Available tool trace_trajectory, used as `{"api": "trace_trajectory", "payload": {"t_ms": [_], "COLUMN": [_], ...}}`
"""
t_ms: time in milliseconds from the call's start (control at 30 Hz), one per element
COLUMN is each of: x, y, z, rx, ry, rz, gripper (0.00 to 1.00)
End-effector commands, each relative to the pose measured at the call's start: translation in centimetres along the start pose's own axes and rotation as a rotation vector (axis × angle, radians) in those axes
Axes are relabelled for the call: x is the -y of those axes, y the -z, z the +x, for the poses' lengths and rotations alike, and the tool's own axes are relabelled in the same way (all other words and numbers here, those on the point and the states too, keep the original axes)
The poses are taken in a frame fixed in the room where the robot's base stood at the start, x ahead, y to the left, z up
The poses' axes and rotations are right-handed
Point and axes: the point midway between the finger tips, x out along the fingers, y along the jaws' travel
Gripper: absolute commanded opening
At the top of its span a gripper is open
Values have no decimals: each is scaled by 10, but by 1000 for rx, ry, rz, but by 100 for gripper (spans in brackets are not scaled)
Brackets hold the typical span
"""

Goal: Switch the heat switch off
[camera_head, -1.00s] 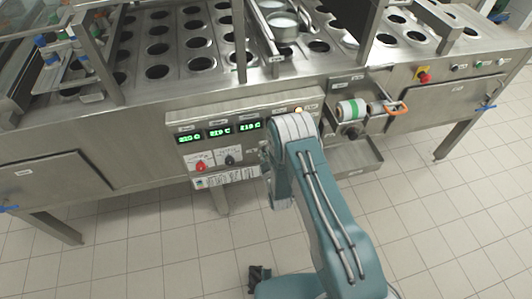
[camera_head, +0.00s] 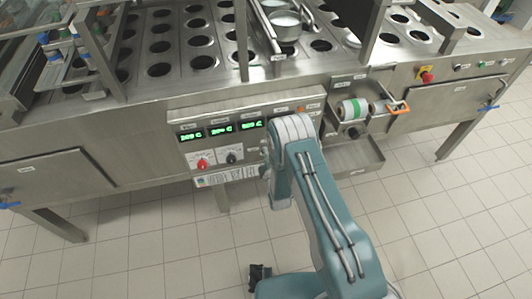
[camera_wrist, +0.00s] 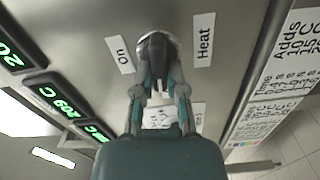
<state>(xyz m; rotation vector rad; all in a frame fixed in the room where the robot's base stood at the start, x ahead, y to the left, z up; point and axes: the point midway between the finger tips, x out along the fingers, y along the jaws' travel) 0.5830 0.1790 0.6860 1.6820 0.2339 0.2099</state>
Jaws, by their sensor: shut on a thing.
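The heat switch (camera_wrist: 157,48) is a dark knob on a round light base at the upper middle of the wrist view. The "Heat" label (camera_wrist: 204,40) is to its right and the "on" label (camera_wrist: 120,55) to its left. My gripper (camera_wrist: 158,78) is shut on the switch, with a finger on each side of it. The handle appears to run up and down in that view. In the head view my gripper (camera_head: 266,152) is at the right part of the control panel (camera_head: 188,112), and my arm hides the switch.
Green displays (camera_head: 221,129) are on the panel. A red knob (camera_head: 202,163) and a black knob (camera_head: 231,157) are below them, left of my gripper. A small orange lamp (camera_head: 300,109) is at the panel's upper right.

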Motion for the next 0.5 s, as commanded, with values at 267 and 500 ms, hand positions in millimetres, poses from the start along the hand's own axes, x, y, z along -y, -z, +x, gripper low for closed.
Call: {"api": "trace_trajectory", "payload": {"t_ms": [267, 500], "x": [4, 4], "y": [3, 3], "z": [0, 0], "rx": [-9, -10], "ry": [6, 8], "rz": [-108, -137], "gripper": [0, 0]}}
